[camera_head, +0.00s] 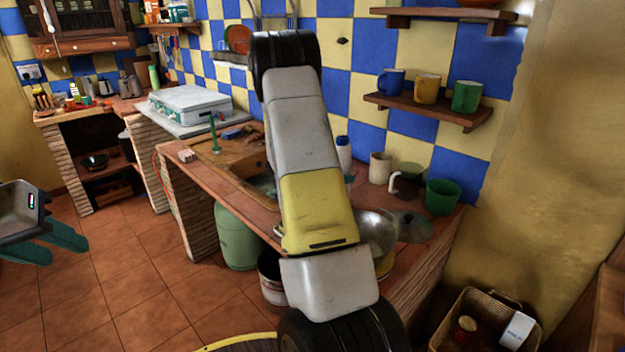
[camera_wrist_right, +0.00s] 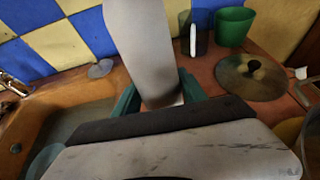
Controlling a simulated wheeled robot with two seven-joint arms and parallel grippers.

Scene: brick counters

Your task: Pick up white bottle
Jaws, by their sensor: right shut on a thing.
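The white bottle (camera_head: 344,152) shows just right of my right arm in the head view, near the tiled wall and mostly hidden by the arm. In the right wrist view the white bottle (camera_wrist_right: 147,45) stands large between the green fingers of my right gripper (camera_wrist_right: 160,98). That gripper is shut on it. I cannot tell whether the bottle's base touches the counter. My left gripper (camera_head: 46,243) is at the left edge of the head view, away from the counter, with its green fingers apart and nothing visible between them.
To the right of the bottle on the brick counter (camera_head: 432,262) are a cream mug (camera_head: 380,168), a glass jug (camera_head: 406,182), a green cup (camera_head: 442,196) and a lid (camera_head: 412,226). A metal bowl (camera_head: 378,232) is nearer. A mug shelf (camera_head: 430,110) hangs above.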

